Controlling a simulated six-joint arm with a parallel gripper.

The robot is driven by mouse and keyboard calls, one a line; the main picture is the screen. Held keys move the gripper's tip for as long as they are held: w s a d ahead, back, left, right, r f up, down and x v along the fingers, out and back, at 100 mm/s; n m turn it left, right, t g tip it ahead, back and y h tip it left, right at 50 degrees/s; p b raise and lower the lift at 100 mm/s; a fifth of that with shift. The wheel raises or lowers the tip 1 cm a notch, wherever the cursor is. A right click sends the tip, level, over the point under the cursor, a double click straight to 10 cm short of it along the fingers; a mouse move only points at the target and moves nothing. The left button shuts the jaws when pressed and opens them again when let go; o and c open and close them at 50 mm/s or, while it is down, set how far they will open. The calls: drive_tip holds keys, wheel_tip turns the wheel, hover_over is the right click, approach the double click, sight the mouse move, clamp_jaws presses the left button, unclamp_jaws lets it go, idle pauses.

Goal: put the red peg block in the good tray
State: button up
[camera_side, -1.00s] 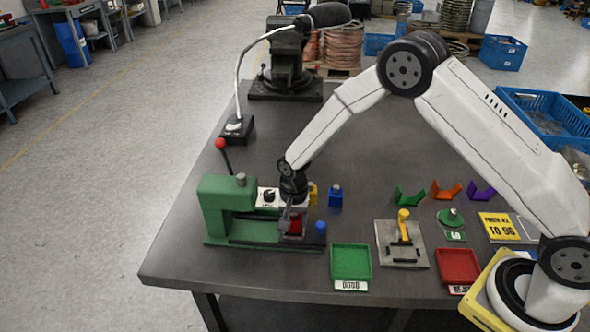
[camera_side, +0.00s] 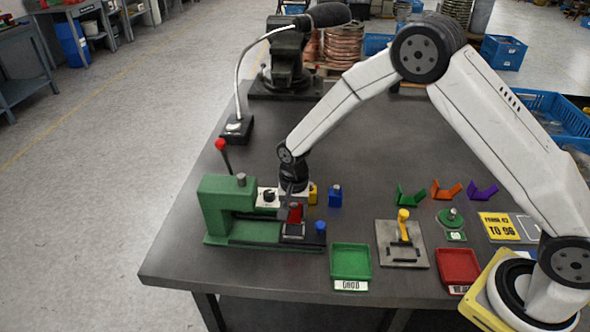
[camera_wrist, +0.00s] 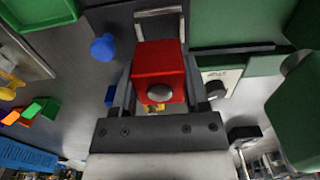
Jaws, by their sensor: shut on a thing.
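The red peg block (camera_wrist: 158,70) is a red cube with a round grey peg, seen close up in the wrist view. My gripper (camera_wrist: 158,88) is shut on it, one finger on each side. In the side view the red block (camera_side: 295,213) hangs in my gripper (camera_side: 292,205) just above the grey bed at the right end of the green press (camera_side: 218,205). The good tray (camera_side: 350,262) is a shallow green tray with a white label at the table's front edge. It looks empty. Its green corner (camera_wrist: 42,12) shows in the wrist view.
A blue knob (camera_side: 320,227) stands by the press's right end. Yellow and blue (camera_side: 335,196) peg blocks stand behind. A grey fixture with a yellow handle (camera_side: 403,240) and a red tray (camera_side: 458,266) are right of the green tray.

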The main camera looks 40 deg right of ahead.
sight(295, 205)
drive_tip(key=shift+r, duration=0.2)
drive_tip(key=shift+r, duration=1.35)
drive_tip(key=shift+s, duration=0.15)
drive_tip(key=s+d, duration=0.2)
drive_tip(key=s, duration=0.5)
drive_tip(key=s+d, duration=0.3)
drive_tip(key=s, duration=0.5)
drive_tip(key=shift+f, duration=0.45)
drive_tip(key=shift+s+f, duration=0.1)
drive_tip(key=shift+f, duration=0.1)
drive_tip(key=shift+f, duration=3.45)
drive_tip(key=shift+f, duration=0.6)
